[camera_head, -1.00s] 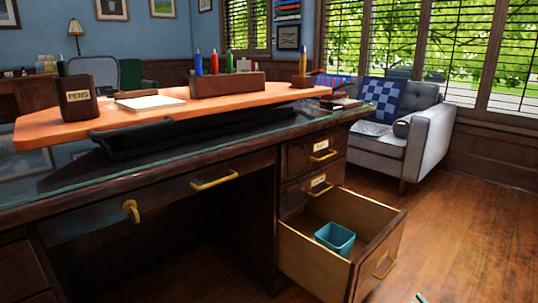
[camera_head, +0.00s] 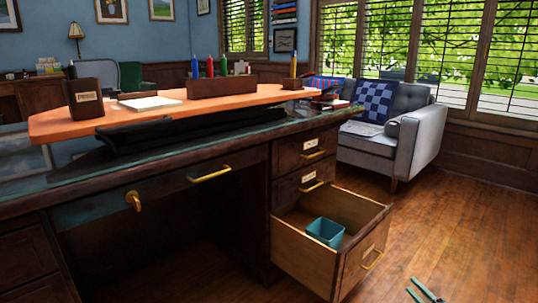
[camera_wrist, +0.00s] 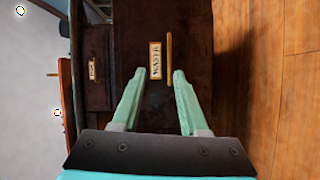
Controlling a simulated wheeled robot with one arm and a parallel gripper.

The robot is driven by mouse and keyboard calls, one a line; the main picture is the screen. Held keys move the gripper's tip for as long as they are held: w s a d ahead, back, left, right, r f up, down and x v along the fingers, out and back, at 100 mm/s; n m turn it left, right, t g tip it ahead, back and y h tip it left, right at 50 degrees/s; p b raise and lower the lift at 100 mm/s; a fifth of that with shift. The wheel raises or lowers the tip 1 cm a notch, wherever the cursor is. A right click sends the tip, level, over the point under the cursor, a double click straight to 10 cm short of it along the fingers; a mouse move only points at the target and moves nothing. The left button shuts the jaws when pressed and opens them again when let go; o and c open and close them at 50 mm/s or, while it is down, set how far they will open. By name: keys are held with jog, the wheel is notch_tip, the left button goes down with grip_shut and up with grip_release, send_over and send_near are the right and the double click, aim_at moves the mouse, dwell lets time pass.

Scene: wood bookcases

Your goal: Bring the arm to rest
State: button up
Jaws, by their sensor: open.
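My gripper (camera_wrist: 158,78) is open and empty in the wrist view, its two pale green fingers spread apart. They point at dark drawer fronts, with a labelled drawer front (camera_wrist: 155,60) and its brass handle (camera_wrist: 169,60) beyond the fingertips. I cannot tell the gap between fingers and drawer. In the head view only the gripper's green fingertips (camera_head: 424,290) show at the bottom right, in front of the wood floor and to the right of the open drawer. The rest of my arm is outside that view.
A dark desk (camera_head: 150,170) fills the left and middle. Its lowest right drawer (camera_head: 305,252) is pulled open and holds a teal bin (camera_head: 325,232). An orange board (camera_head: 200,108) on the desk carries pen holders. A grey armchair (camera_head: 420,130) stands behind. The floor (camera_head: 460,230) at right is clear.

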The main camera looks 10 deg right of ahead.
jog(key=w+a+r+m+g+h+p, duration=0.25)
jog(key=w+r+m+g+h, duration=0.2)
jog(key=w+r, duration=0.55)
jog(key=s+a+r+m+g+h+p, duration=0.2)
jog(key=s+a+r+m+g, duration=0.5)
jog(key=s+a+r, duration=0.6)
jog(key=s+a+r+m+g+y+p, duration=0.1)
jog(key=s+a+r+m+g, duration=0.1)
jog(key=s+a, duration=0.7)
jog(key=s+a+r+m+g+y+p, duration=0.1)
jog(key=s+a+r+m+g, duration=0.2)
jog(key=s+a, duration=0.6)
jog(key=s+a+r+m+g+y+p, duration=0.1)
jog(key=s+a, duration=0.7)
jog(key=s, duration=1.4)
notch_tip(320, 180, up, 3)
jog(key=shift+a+m+g, duration=0.4)
jog(key=shift+m+g, duration=0.35)
jog(key=shift+g, duration=0.3)
